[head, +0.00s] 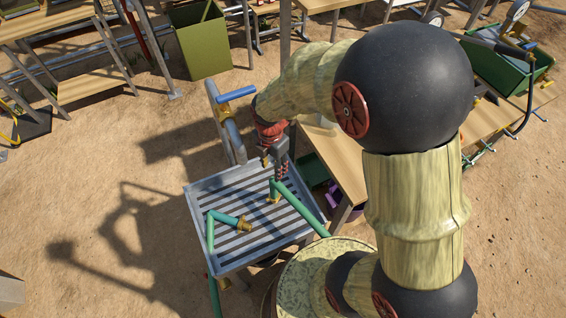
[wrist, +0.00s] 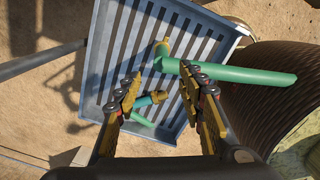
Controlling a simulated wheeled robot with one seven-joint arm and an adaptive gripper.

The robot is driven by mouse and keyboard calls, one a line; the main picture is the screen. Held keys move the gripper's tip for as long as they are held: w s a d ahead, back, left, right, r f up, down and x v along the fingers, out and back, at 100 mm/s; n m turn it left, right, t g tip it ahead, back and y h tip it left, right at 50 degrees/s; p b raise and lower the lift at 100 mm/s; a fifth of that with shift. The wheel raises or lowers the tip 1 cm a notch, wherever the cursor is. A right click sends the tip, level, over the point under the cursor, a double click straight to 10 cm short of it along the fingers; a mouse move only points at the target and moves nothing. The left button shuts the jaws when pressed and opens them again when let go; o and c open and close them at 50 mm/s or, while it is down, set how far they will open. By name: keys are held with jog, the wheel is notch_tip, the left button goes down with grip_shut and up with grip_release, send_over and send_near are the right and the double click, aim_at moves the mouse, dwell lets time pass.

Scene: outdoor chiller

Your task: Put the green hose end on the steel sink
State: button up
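The steel sink (head: 222,196) is a shallow slatted grey tray below my gripper, and it fills the middle of the wrist view (wrist: 112,60). A green hose end (head: 290,203) with a brass tip lies over the sink's right part, its length running past the right rim; it also shows in the wrist view (wrist: 240,74). A teal-green hose end (head: 226,217) with a brass fitting lies over the sink's left part; it also shows in the wrist view (wrist: 142,101). My gripper (head: 275,168) is above the sink, fingers apart and empty in the wrist view (wrist: 163,88). The right fingertip overlaps the green hose in view; contact cannot be told.
A grey post with a blue handle (head: 236,94) stands at the sink's back edge. A wooden bench (head: 335,160) is close on the right. A green bin (head: 203,45) and wooden tables (head: 92,82) stand behind. Sandy ground left of the sink is open.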

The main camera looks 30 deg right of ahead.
jog(key=s+r+m+t, duration=0.2)
jog(key=s+r+m, duration=0.5)
jog(key=r+m, duration=0.4)
jog(key=s+r+m+t, duration=0.3)
jog(key=s+r+m, duration=0.4)
jog(key=r+m, duration=0.4)
jog(key=shift+r+m, duration=0.4)
jog(key=shift+r, duration=1.35)
